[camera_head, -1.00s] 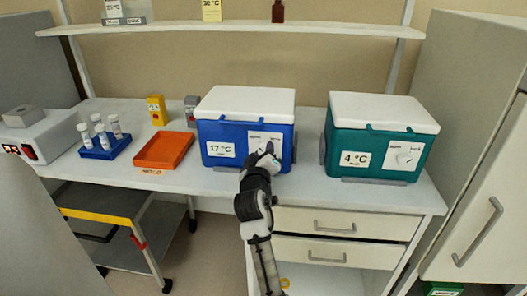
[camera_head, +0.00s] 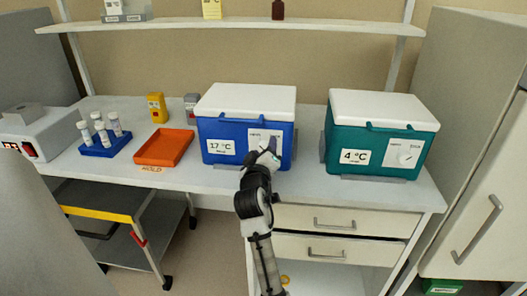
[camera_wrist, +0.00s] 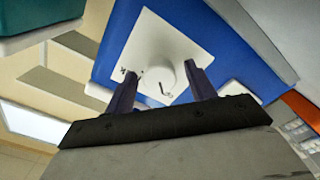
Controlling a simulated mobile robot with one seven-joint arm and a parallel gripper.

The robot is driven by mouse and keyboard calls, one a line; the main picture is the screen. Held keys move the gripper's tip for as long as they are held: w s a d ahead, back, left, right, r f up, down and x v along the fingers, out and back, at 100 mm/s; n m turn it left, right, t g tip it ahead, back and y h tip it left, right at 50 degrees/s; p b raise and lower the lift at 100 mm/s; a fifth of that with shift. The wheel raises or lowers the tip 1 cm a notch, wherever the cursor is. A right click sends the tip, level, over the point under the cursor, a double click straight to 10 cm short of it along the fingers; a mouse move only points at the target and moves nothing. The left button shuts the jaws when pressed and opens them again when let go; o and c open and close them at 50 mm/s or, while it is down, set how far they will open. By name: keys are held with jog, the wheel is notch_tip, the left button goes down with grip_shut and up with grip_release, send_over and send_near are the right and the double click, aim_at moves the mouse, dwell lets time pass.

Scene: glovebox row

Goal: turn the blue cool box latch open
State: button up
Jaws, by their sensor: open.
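The blue cool box (camera_head: 216,133) has a white lid and a "17 °C" label, and stands on the bench. Its latch is a white round knob (camera_wrist: 163,70) on a white square plate (camera_wrist: 147,34) on the front. My gripper (camera_head: 266,157) is in front of that plate and hides most of the knob in the head view. In the wrist view my gripper (camera_wrist: 160,72) is open, with one dark finger to each side of the knob. I cannot tell whether the fingers touch it.
A teal cool box (camera_head: 370,140) marked "4 °C" stands to the right with a similar knob. An orange tray (camera_head: 164,148), a blue vial rack (camera_head: 105,146) and a yellow bottle (camera_head: 156,107) are on the left. A shelf (camera_head: 240,27) runs above; drawers (camera_head: 335,222) are below.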

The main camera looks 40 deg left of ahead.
jog(key=b+v, duration=0.3)
jog(key=v, duration=1)
jog(key=shift+s+d, duration=0.25)
jog(key=shift+s, duration=0.05)
